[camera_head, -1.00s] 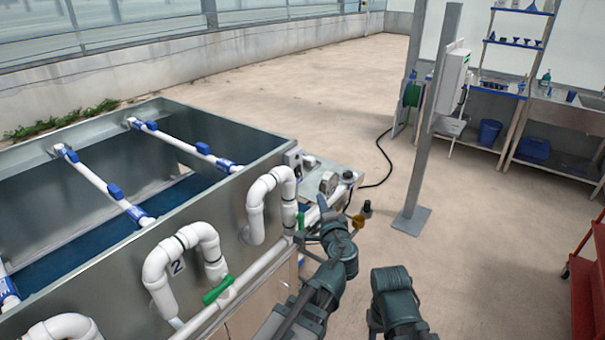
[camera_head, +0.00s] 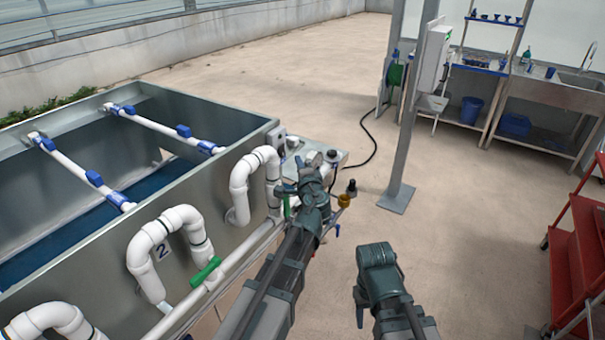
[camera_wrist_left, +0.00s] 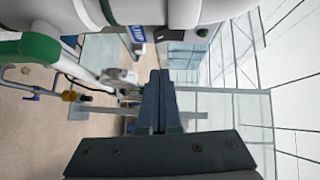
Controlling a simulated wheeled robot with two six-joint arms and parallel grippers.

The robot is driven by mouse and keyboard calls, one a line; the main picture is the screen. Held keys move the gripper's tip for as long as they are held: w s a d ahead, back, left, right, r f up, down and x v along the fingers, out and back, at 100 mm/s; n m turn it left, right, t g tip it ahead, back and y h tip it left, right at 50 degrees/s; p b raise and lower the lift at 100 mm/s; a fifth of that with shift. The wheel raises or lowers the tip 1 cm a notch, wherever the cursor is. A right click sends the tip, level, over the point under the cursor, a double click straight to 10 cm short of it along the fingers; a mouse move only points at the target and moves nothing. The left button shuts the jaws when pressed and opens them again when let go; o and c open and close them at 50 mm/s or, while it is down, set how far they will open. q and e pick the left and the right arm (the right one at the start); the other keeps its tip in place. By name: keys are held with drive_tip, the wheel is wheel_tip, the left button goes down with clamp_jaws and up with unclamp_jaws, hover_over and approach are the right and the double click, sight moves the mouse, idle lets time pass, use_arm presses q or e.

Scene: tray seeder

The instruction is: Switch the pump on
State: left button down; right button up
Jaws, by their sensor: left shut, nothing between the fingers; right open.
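The pump's switch box (camera_head: 277,138) is a small grey box with a dark switch on the corner of the metal tank. In the left wrist view, a grey box with a dark round knob (camera_wrist_left: 203,32) shows at the top, past the white pipe. My left gripper (camera_head: 284,189) is beside the white pipes, below and right of the switch box, apart from it. In the left wrist view its fingers (camera_wrist_left: 160,88) are shut and empty. My right gripper (camera_head: 362,300) is low in the head view, away from the tank; its fingers show poorly.
White pipe loops (camera_head: 250,170) and a green-handled valve (camera_head: 206,272) line the tank wall (camera_head: 215,235). A gauge and fittings (camera_head: 332,156) stand beside my left gripper. A metal post (camera_head: 408,120) and red cart (camera_head: 580,240) stand right.

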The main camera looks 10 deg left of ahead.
sight(285, 155)
use_arm(q)
drive_tip(key=shift+w+a+f, duration=0.1)
drive_tip(key=shift+w+a, duration=0.2)
drive_tip(key=shift+a, duration=0.35)
drive_tip(key=shift+w+a+f, duration=0.1)
drive_tip(key=shift+w+a, duration=0.2)
drive_tip(key=shift+a, duration=0.4)
drive_tip(key=shift+w+a+f, duration=0.1)
drive_tip(key=shift+w+a, duration=0.2)
drive_tip(key=shift+a, duration=0.35)
drive_tip(key=shift+w+a+f+b, duration=0.1)
drive_tip(key=shift+a+b, duration=0.2)
drive_tip(key=shift+b, duration=0.05)
